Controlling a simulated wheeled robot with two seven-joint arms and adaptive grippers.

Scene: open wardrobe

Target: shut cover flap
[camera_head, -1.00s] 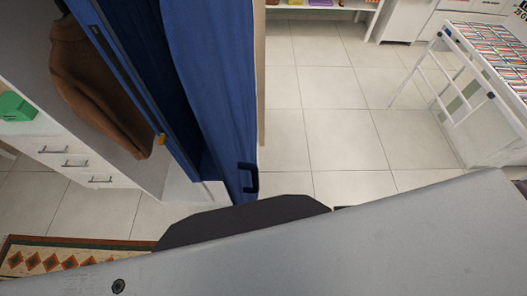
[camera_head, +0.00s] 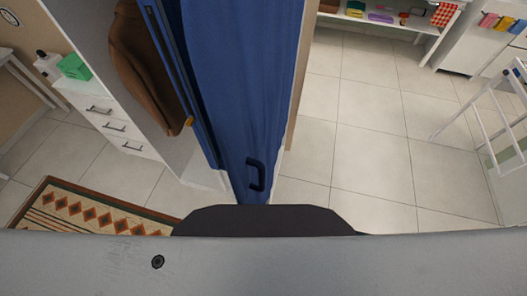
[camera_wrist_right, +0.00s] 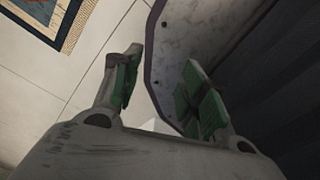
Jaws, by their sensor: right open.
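The blue cover flap (camera_head: 235,80) hangs open from the wardrobe in the head view, with a dark handle (camera_head: 256,174) near its lower end. Its blue frame edge runs along its left side. In the right wrist view my right gripper (camera_wrist_right: 165,85) is open, its green-padded fingers apart. A grey, speckled panel with a rounded dark edge (camera_wrist_right: 190,40) lies beyond and between the fingers; I cannot tell what it belongs to. Nothing is visibly held. My left gripper is not in view. The right gripper does not show in the head view.
A brown jacket (camera_head: 145,65) hangs in the wardrobe beside white drawers (camera_head: 115,127). A patterned rug (camera_head: 90,208) lies at the lower left. A white rack (camera_head: 490,120) stands at the right. Tiled floor (camera_head: 350,130) is clear between flap and rack.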

